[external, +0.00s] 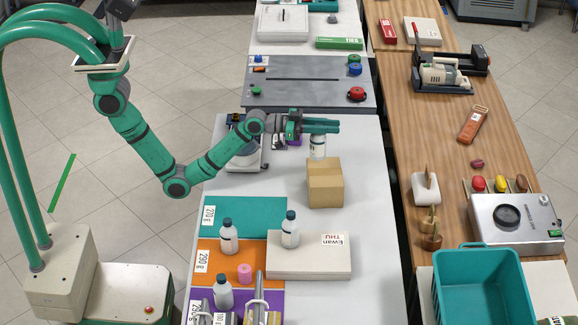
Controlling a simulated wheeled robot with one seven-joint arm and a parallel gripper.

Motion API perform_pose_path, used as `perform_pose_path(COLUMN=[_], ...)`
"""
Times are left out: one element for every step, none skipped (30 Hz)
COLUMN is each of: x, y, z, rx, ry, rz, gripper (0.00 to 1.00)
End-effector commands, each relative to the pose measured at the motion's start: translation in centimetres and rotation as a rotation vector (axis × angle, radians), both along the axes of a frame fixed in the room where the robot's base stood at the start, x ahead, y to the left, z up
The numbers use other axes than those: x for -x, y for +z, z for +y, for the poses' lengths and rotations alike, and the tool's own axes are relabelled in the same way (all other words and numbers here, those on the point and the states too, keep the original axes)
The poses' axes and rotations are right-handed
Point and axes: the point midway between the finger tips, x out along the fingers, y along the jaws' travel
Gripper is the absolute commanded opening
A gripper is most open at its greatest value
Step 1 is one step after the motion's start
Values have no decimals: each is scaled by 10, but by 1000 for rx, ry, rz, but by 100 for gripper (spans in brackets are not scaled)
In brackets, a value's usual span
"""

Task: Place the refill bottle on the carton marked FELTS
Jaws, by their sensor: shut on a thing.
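My gripper (336,127) reaches out to the right over the white table, its green fingers shut on a white bottle (318,148). The bottle hangs upright below the fingers, its top hidden by them. A small brown carton (325,186) stands on the table just in front of the bottle in the picture. I cannot read any FELTS marking on it. Whether the bottle is clear of the table is hard to tell. Three similar white bottles with dark caps stand nearer: one on the orange mat (228,238), one at the flat box (290,230), one at the front (223,293).
A flat pale box (310,262) labelled "Ewan THU" lies in front of the carton. Teal (265,208) and orange (208,250) mats lie left, with a pink cylinder (245,273). A pale device (245,160) stands beneath my forearm. Bare table (370,215) lies right of the carton.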

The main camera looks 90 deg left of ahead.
Motion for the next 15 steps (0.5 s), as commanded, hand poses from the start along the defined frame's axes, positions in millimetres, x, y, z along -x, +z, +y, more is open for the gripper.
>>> perform_pose_path(x=[-7,-10,-14,-17,-19,-21,-22,-23,-24,-25,-26,-28,-30,-30,-29], y=[-8,-12,-16,-19,-21,-23,-25,-26,-27,-28,-29,-32,-35,-39,-45], z=[0,0,0,0,0,0,0,0,0,0,0,0,1,1,1], rx=[1,1,2,1,1,1,1,0,0,0,0,0,1,1,1], ry=[0,-1,-1,-1,-1,-1,-1,-1,-1,-1,-1,0,0,0,0], rz=[0,0,-1,-1,-2,-3,-2,-3,-3,-3,-4,-3,-2,0,0], gripper=[0,0,0,0,0,0,0,0,0,0,0,0,0,0,0])
